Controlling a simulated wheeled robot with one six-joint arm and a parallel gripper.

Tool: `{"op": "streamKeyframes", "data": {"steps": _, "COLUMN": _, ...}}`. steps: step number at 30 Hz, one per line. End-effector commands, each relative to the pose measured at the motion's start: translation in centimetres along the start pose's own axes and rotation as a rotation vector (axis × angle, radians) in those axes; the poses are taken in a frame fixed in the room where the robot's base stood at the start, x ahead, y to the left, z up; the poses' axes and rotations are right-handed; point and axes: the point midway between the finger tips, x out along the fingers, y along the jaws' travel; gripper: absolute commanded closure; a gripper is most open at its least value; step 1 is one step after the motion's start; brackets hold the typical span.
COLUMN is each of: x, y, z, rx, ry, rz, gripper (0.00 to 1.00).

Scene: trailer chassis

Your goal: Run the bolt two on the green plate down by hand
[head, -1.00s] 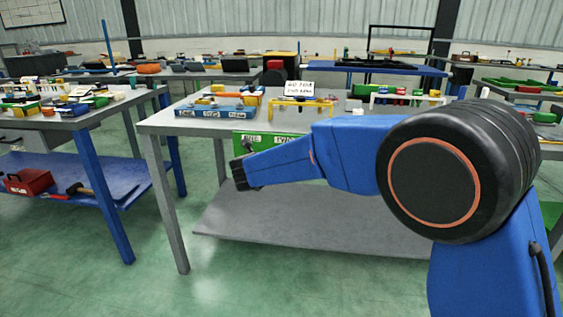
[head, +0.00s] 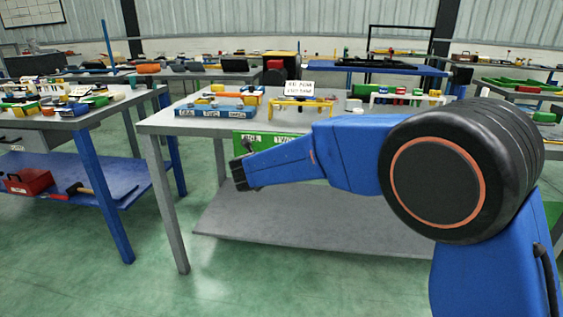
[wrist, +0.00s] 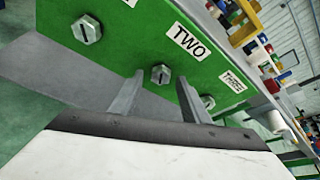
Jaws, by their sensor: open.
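The green plate (wrist: 139,55) fills the upper part of the wrist view; it also shows on the table front in the head view (head: 295,133). Bolt two (wrist: 160,74), a grey hex head with a dark slot, sits below the TWO label (wrist: 187,41). My gripper (wrist: 159,77) is open, with one finger on each side of bolt two in the picture. I see no clear contact, and cannot tell how far the tips reach over the head. In the head view my gripper (head: 239,172) is at the plate, partly hiding it.
Another slotted bolt (wrist: 87,29) is to the left on the plate. A third bolt (wrist: 207,102) is close to the right finger, near the THREE label (wrist: 232,81). The grey table (head: 160,124) carries a blue tray (head: 215,112) and a yellow stand (head: 302,102) above.

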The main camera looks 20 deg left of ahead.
Motion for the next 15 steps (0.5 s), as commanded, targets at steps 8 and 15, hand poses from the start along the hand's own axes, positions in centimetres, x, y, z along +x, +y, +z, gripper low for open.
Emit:
{"op": "streamKeyframes", "data": {"steps": 8, "x": -4.4, "y": 0.1, "z": 0.1, "rx": -0.001, "ry": -0.003, "rz": 0.003, "gripper": 0.58}}
{"op": "streamKeyframes", "data": {"steps": 15, "x": -9.3, "y": 0.1, "z": 0.1, "rx": -0.001, "ry": -0.002, "rz": 0.002, "gripper": 0.58}}
